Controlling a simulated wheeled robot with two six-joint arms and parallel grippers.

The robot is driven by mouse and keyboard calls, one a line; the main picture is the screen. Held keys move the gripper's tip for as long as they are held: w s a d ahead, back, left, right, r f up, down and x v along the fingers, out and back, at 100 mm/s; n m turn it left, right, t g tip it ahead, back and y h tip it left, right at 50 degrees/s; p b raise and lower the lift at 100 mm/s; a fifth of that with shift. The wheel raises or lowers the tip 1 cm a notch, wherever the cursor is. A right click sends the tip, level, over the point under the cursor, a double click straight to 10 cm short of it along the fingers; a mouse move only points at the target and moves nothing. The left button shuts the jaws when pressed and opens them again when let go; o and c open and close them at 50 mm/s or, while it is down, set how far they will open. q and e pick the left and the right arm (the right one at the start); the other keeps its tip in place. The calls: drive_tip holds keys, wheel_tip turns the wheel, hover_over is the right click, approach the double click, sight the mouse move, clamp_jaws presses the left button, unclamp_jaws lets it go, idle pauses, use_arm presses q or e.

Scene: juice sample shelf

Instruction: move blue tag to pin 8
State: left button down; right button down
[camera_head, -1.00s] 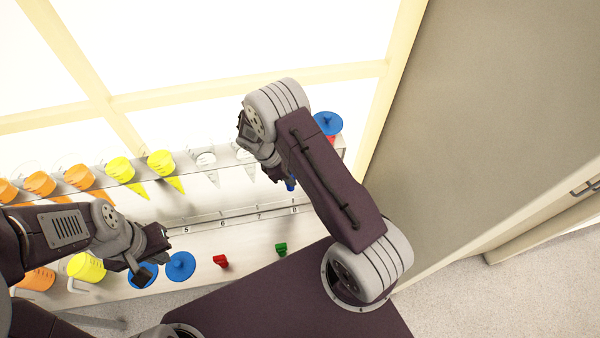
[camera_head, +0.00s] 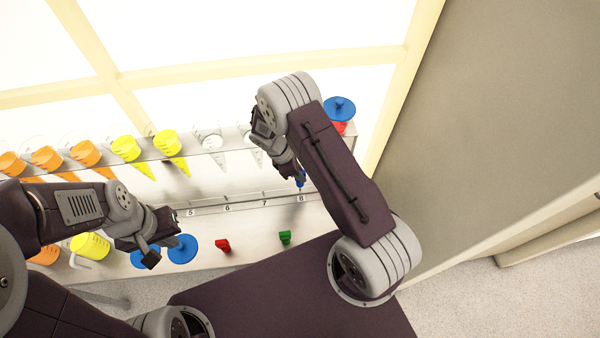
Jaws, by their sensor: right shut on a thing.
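The blue tag (camera_head: 300,180) shows as a small blue piece just above the label for pin 8 (camera_head: 301,198) on the shelf's rail. My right gripper (camera_head: 297,173) is shut on the blue tag from above. My arm hides part of the tag, and I cannot tell whether it touches the pin. Labels 5, 6 and 7 run to the left along the rail. My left gripper (camera_head: 160,246) hangs low at the left, near the blue discs; its finger opening is not clear.
A red tag (camera_head: 223,245) and a green tag (camera_head: 285,237) lie on the lower shelf. Two blue discs (camera_head: 183,249) lie by my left gripper. Orange, yellow and clear cones (camera_head: 167,143) line the upper rack. Another blue disc (camera_head: 339,108) is at the right end.

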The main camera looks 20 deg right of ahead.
drive_tip(key=shift+p, duration=0.3)
drive_tip(key=shift+f+b, duration=1.4)
drive_tip(key=shift+f, duration=0.6)
idle(0.6)
drive_tip(key=c, duration=1.3)
unclamp_jaws()
drive_tip(key=shift+r, duration=0.15)
